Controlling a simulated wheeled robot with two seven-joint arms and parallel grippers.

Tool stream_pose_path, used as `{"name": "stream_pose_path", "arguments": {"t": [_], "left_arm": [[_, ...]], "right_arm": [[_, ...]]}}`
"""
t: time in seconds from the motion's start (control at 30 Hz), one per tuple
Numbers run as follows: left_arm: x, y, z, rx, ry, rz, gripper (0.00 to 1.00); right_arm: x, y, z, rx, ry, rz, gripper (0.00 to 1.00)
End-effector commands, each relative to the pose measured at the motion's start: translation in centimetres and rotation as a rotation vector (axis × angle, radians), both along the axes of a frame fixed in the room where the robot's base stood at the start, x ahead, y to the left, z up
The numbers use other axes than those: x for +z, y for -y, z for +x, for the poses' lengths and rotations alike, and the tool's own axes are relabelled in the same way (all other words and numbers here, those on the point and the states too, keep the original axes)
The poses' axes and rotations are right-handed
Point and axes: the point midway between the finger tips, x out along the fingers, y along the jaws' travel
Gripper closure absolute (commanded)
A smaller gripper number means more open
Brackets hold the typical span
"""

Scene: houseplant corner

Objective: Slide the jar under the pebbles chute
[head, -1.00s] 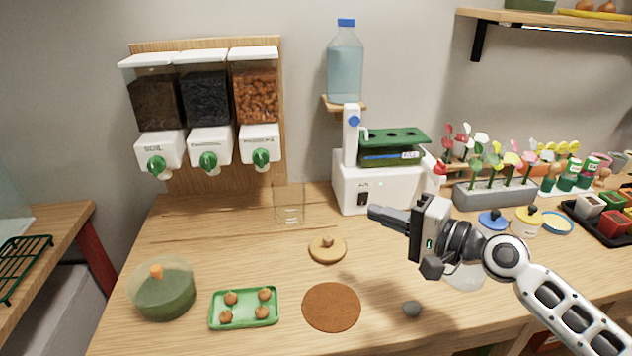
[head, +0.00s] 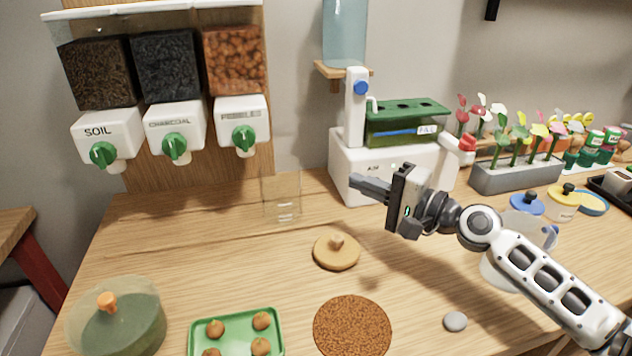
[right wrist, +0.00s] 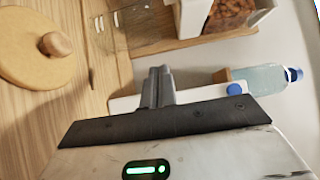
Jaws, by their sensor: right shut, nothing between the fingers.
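The clear glass jar (head: 283,197) stands upright on the wooden counter near the back wall, a little right of the pebbles chute (head: 242,125) and below its height. The chute has a green knob and hangs under the bin of orange-brown pebbles (head: 233,62). The jar's clear side also shows at the top of the right wrist view (right wrist: 130,22). My right gripper (head: 353,183) is shut and empty, right of the jar and apart from it, in front of the white machine. Its closed fingers show in the right wrist view (right wrist: 158,75). My left gripper is out of view.
A round wooden lid (head: 336,254) lies in front of the jar. Soil (head: 97,75) and charcoal (head: 170,70) bins hang left of the pebbles. A white machine (head: 390,170) stands behind my gripper. A green tray (head: 278,345) and a brown mat (head: 352,328) lie nearer.

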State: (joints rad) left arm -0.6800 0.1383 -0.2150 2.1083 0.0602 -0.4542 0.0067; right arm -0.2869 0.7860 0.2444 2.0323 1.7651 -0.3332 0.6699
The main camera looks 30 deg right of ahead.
Motion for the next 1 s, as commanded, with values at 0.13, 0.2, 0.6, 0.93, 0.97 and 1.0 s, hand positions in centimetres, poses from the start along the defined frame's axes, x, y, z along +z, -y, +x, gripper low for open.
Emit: {"name": "stream_pose_path", "arguments": {"t": [0.13, 0.2, 0.6, 0.93, 0.97, 1.0], "left_arm": [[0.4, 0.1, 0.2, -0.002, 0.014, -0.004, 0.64], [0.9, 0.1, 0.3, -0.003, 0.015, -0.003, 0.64], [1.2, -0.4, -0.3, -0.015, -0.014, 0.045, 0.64], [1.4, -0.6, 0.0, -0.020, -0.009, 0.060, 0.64], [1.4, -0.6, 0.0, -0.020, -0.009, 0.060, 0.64], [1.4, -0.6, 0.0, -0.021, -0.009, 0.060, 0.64]], "right_arm": [[-0.5, -0.2, 0.4, 0.001, 0.001, 0.000, 1.00], [-0.3, -0.5, 1.1, 0.001, 0.002, 0.001, 1.00], [-0.1, -3.2, 7.0, 0.000, 0.003, 0.001, 1.00], [-0.5, -4.2, 9.1, 0.000, 0.000, 0.000, 1.00], [-0.5, -4.2, 9.1, 0.000, 0.000, 0.000, 1.00], [-0.6, -4.2, 9.1, 0.000, 0.000, 0.000, 1.00]]}}
